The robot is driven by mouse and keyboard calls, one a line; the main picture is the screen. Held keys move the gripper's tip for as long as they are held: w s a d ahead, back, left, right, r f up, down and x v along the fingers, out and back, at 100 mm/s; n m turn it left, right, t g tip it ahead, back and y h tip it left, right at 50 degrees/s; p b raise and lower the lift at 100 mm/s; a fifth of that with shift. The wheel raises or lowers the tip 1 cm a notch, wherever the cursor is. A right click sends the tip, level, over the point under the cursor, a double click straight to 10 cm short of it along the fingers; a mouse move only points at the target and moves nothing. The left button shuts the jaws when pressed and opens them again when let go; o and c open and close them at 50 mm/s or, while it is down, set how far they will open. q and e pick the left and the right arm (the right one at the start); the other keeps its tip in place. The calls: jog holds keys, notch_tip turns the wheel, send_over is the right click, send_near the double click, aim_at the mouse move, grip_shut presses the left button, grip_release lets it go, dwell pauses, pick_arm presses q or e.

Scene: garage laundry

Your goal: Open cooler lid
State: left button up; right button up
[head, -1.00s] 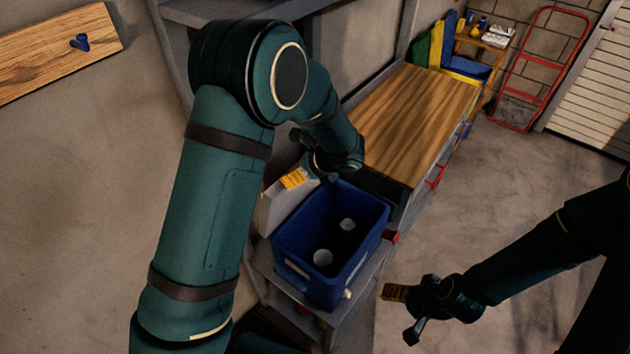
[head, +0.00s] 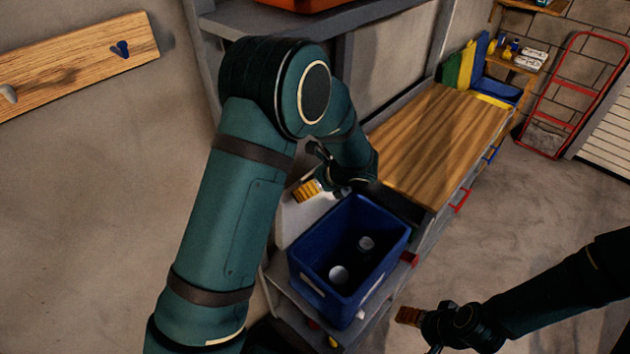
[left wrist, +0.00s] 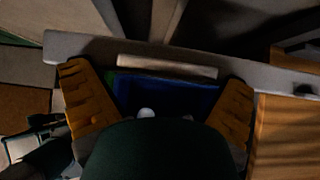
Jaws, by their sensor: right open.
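The cooler is a blue box (head: 303,262) on a low grey shelf in the head view. Its top is uncovered, and two pale round items lie inside. The white lid (head: 291,222) stands up along the cooler's back left side, partly hidden by my left arm. My left gripper (head: 309,190) is at the lid's upper edge; contact is unclear. In the left wrist view its orange fingers (left wrist: 160,105) are spread wide, with the pale lid edge (left wrist: 268,79) beyond and blue cooler between them. My right gripper (head: 410,316) is open and empty, low and right of the cooler.
A wooden-topped bench (head: 432,140) runs back from the cooler. A grey shelf (head: 290,22) hangs above. A red hand truck (head: 572,95) stands against the far wall. The floor (head: 510,225) right of the bench is open.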

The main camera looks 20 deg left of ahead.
pick_arm(q)
jog(key=v, duration=1.2)
jog(key=shift+d+r, duration=0.2)
jog(key=shift+s+f, duration=0.1)
jog(key=s+d+f+n+h+b, duration=0.1)
jog(key=s+f+n+h+b, duration=0.2)
jog(key=s+f+n, duration=0.3)
jog(key=s+d+f+n+h+b, duration=0.2)
jog(key=s+f+n+h, duration=0.3)
jog(key=f+n, duration=0.5)
jog(key=s+d+f+n+h+b, duration=0.2)
jog(key=s+f+n, duration=0.5)
jog(key=f, duration=1)
jog(key=n+h+b, duration=0.1)
jog(key=b, duration=0.1)
jog(key=shift+s+d+g+h+b, duration=0.25)
jog(key=shift+g+h+b, duration=0.05)
jog(key=shift+g+h, duration=0.1)
